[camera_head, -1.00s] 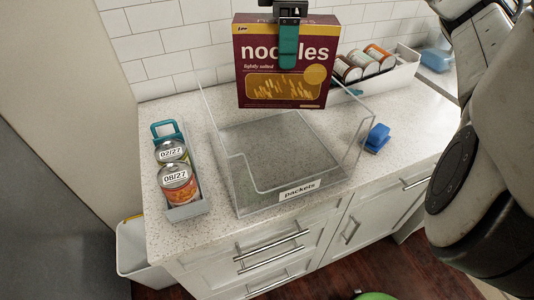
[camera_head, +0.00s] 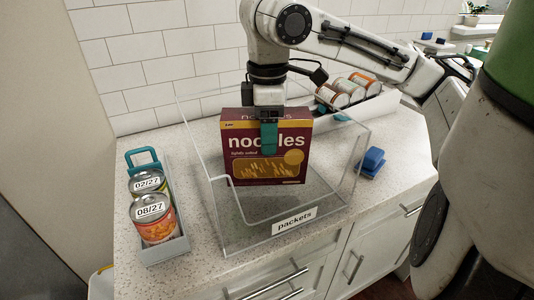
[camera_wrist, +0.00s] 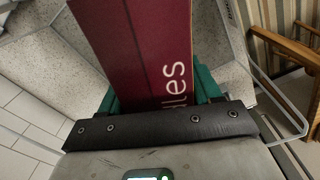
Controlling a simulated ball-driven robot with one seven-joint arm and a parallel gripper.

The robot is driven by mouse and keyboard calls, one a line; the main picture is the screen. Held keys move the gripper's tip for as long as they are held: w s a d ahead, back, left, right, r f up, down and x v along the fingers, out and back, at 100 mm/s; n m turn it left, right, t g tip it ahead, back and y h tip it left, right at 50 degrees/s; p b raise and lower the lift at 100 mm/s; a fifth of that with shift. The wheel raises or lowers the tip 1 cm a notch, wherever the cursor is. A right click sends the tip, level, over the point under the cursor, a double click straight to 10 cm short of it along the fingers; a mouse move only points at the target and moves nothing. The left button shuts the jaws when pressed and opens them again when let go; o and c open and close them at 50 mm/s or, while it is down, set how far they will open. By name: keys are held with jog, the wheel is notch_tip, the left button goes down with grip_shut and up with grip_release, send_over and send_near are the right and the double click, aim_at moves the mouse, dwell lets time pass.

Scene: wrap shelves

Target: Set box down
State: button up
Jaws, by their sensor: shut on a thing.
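A maroon noodles box (camera_head: 262,165) is upright in my gripper (camera_head: 269,136), which is shut on its top edge. In the wrist view the box (camera_wrist: 138,50) runs away between the teal fingers of the gripper (camera_wrist: 160,98). The clear bin (camera_head: 236,235) with a "packets" label (camera_head: 295,220) stands on the counter. The box is within the bin's outline in the head view, behind the front wall. The bin floor shows below the box's lower edge. I cannot tell whether the box touches the floor.
A grey caddy (camera_head: 165,250) with two dated cans (camera_head: 153,218) stands left of the bin. A blue sponge-like block (camera_head: 372,160) lies to the right. A white rack with several jars (camera_head: 350,92) stands behind right. Bare counter (camera_head: 400,150) shows at the right.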

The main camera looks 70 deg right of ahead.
jog(key=shift+f+b, duration=0.35)
jog(key=shift+f, duration=1.65)
jog(key=shift+f, duration=0.2)
jog(key=o, duration=1.3)
jog(key=shift+r, duration=0.15)
notch_tip(320, 180, up, 12)
jog(key=shift+r+p, duration=0.1)
jog(key=shift+p, duration=1)
